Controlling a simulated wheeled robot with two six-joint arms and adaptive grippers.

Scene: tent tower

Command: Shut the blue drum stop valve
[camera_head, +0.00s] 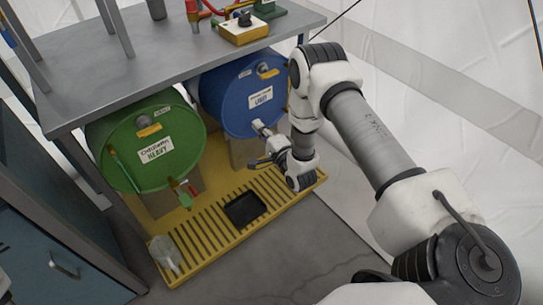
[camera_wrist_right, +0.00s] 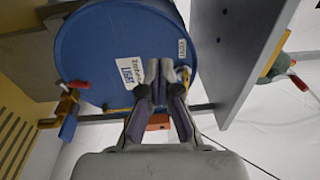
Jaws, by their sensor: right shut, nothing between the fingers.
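The blue drum (camera_head: 228,98) lies on its side under the grey table, its round face with a white LIGHT label turned outward. It also fills the upper part of the right wrist view (camera_wrist_right: 90,50). There, a tap with a red lever (camera_wrist_right: 78,84) and a blue outlet part (camera_wrist_right: 68,128) sits at the drum's left edge, apart from the fingers. My right gripper (camera_head: 260,142) is in front of the drum's lower face, shut and empty. Its fingers (camera_wrist_right: 159,72) are together before the label in the wrist view. In the head view I cannot make out the blue drum's tap behind the gripper.
A yellow slatted platform (camera_head: 215,225) lies below, with a clear jug (camera_head: 165,252). The grey tabletop (camera_head: 150,55) overhangs the drums. Floor in front is clear.

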